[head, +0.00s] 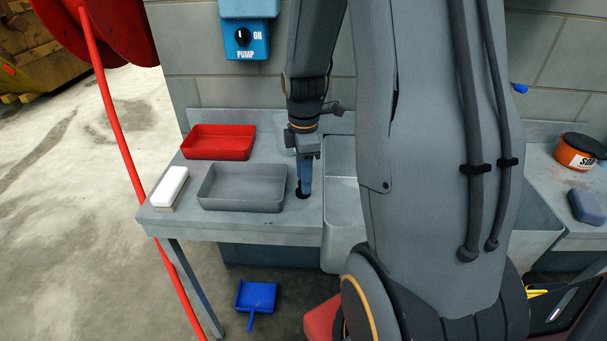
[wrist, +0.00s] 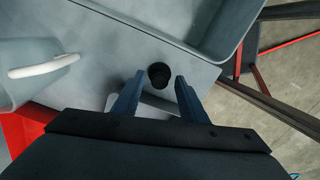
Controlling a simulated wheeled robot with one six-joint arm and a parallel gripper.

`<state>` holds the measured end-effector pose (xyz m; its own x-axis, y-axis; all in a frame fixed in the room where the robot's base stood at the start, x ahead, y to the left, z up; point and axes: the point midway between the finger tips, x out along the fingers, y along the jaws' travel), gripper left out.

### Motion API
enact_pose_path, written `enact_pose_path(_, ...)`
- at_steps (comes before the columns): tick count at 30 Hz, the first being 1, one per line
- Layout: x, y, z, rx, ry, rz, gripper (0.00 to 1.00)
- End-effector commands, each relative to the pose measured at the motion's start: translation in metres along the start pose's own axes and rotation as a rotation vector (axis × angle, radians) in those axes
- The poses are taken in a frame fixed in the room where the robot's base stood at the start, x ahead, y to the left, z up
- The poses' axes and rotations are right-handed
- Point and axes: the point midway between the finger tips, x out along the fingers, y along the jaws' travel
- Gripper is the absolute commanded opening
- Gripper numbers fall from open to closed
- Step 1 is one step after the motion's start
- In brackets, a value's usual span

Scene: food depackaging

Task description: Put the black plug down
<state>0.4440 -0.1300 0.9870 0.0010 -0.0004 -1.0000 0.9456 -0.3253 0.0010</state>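The black plug (head: 301,193) stands on the grey counter (head: 280,224), between the grey tray and the sink basin. In the wrist view the plug (wrist: 158,75) sits between the tips of my two blue fingers. My gripper (head: 305,182) points down over it. It also shows in the wrist view (wrist: 160,82), where its fingers are spread with a visible gap on each side of the plug. Whether the plug's underside rests fully flat cannot be told.
A grey tray (head: 242,205) lies close to the left of my gripper, with a red tray (head: 219,155) behind it. A white brush-like block (head: 171,184) is at the counter's left end. The sink basin (head: 343,205) opens to the right. A grey container with a white handle (wrist: 30,85) is nearby.

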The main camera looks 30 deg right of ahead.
Motion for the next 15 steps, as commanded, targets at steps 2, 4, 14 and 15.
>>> enact_pose_path(2,-0.002,0.0,0.0,0.0,0.0,0.001,0.39)
enact_pose_path(4,-0.006,0.001,0.0,0.0,0.0,0.002,0.39)
enact_pose_path(14,-0.054,0.002,0.0,0.0,0.0,0.007,0.39)
enact_pose_path(15,-0.062,0.002,0.0,0.0,0.0,0.007,0.39)
